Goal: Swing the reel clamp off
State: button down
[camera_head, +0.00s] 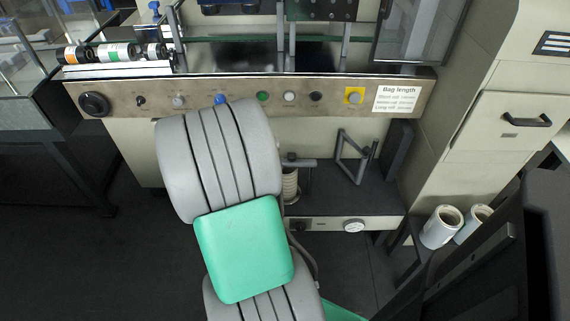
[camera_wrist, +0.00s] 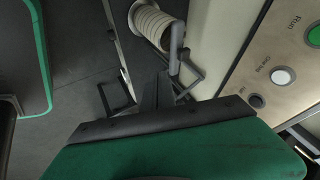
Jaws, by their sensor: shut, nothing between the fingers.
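A pale ribbed reel (camera_head: 290,186) stands on the dark shelf under the control panel, partly hidden by my arm. A grey bar (camera_head: 301,162), which looks like the reel clamp, lies across its top. In the wrist view the reel (camera_wrist: 153,24) is at the top, with the grey bar (camera_wrist: 177,46) at its right side. My gripper (camera_wrist: 159,80) is shut and empty, its dark fingers pointing towards the bar's lower end. Whether they touch it I cannot tell. In the head view my arm hides the gripper.
The control panel (camera_head: 335,98) with buttons and a "Bag length" label is above the shelf. A triangular wire frame (camera_head: 354,158) stands right of the reel. A white gauge (camera_head: 353,226) is on the shelf front. White rolls (camera_head: 441,227) stand at the right. Dark floor is clear at left.

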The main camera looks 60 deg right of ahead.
jog(key=b, duration=0.3)
send_near(293, 164)
notch_tip(293, 164, down, 5)
jog(key=s, duration=0.3)
jog(key=shift+w+d+r, duration=0.3)
jog(key=shift+w+d, duration=0.25)
jog(key=shift+d, duration=0.15)
jog(key=shift+w+d+r, duration=0.25)
jog(key=shift+w+d, duration=0.35)
jog(key=shift+d, duration=0.15)
jog(key=shift+d+f, duration=0.1)
